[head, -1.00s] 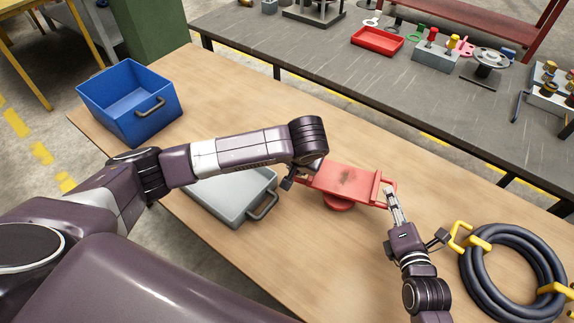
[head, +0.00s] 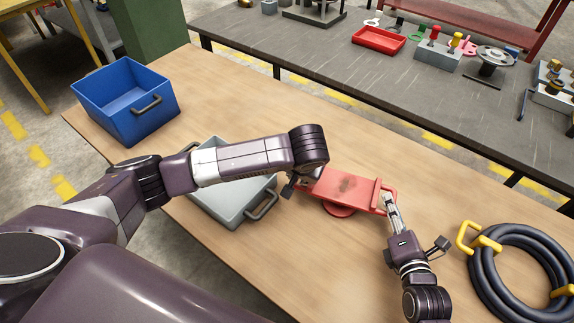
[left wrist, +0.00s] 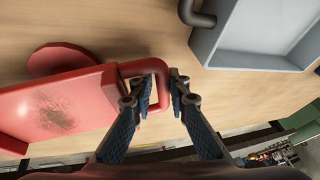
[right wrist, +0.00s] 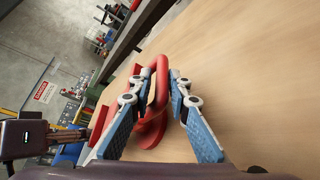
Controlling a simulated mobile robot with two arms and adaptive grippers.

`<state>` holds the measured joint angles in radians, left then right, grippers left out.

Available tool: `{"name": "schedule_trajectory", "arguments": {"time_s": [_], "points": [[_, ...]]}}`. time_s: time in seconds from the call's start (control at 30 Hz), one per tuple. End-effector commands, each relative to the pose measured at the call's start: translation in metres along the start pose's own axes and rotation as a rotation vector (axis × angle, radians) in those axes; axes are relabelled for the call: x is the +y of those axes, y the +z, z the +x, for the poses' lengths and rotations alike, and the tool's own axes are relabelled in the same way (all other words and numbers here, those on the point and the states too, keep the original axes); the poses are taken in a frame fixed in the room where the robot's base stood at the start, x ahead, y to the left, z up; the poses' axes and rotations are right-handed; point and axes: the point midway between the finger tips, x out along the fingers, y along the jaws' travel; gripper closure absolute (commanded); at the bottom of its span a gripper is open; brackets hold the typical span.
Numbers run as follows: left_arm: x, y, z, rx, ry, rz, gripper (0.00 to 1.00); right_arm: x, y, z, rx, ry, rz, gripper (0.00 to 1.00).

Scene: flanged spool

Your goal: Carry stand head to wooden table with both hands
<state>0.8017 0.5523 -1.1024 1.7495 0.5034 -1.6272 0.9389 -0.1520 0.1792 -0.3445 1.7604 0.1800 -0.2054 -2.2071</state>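The stand head (head: 342,185) is a red flat plate with a worn dark patch, a loop handle at each end and a round red disc (left wrist: 62,58) beneath. It is over the wooden table (head: 300,255); I cannot tell whether the disc touches it. My left gripper (left wrist: 163,76) has its fingers on both sides of one handle and looks shut on it; in the head view my left arm hides it. My right gripper (head: 388,196) looks shut on the other handle, which passes between its fingers in the right wrist view (right wrist: 159,78).
A grey tray (head: 222,205) stands close left of the stand head, partly under my left arm. A blue bin (head: 125,105) is at the far left. A coiled dark hose (head: 478,275) with yellow hooks lies at right. A grey workbench (head: 300,50) with parts stands behind.

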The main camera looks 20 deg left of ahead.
Motion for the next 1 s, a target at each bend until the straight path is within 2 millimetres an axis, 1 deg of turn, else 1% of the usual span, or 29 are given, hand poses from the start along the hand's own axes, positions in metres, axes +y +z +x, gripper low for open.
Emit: {"name": "schedule_trajectory", "arguments": {"time_s": [0.03, 0.07, 0.1, 0.33, 0.47, 0.57, 0.8, 0.9, 1.0], "points": [[0.0, 0.0, -0.001, 0.0, 0.0, 0.0, 0.77, 0.001, 0.001, 0.0, -0.001, 0.0, 0.0, 0.76], [0.0, 0.0, -0.001, 0.0, 0.0, 0.0, 0.74, 0.001, 0.001, 0.0, -0.001, 0.0, 0.0, 0.72], [-0.001, 0.0, -0.001, -0.001, -0.001, -0.001, 0.72, 0.0, 0.001, 0.0, -0.001, 0.0, 0.0, 0.71], [-0.001, 0.0, -0.001, -0.001, -0.002, -0.001, 0.72, 0.0, 0.001, 0.0, -0.002, -0.001, 0.0, 0.71], [0.0, -0.001, -0.009, 0.001, 0.0, -0.001, 0.72, 0.0, 0.002, 0.0, -0.002, -0.001, 0.0, 0.71], [0.0, -0.001, -0.026, 0.003, 0.001, -0.001, 0.72, 0.0, 0.002, 0.0, -0.002, -0.001, 0.0, 0.71], [-0.002, -0.001, -0.078, 0.004, 0.0, -0.003, 0.72, 0.0, 0.002, 0.0, -0.002, -0.002, 0.0, 0.71], [-0.001, -0.001, -0.096, 0.004, 0.0, -0.002, 0.72, -0.001, 0.002, 0.0, -0.002, -0.002, 0.0, 0.71], [-0.002, -0.001, -0.109, 0.003, -0.001, -0.002, 0.72, -0.001, 0.002, 0.0, -0.002, -0.002, 0.0, 0.71]]}}
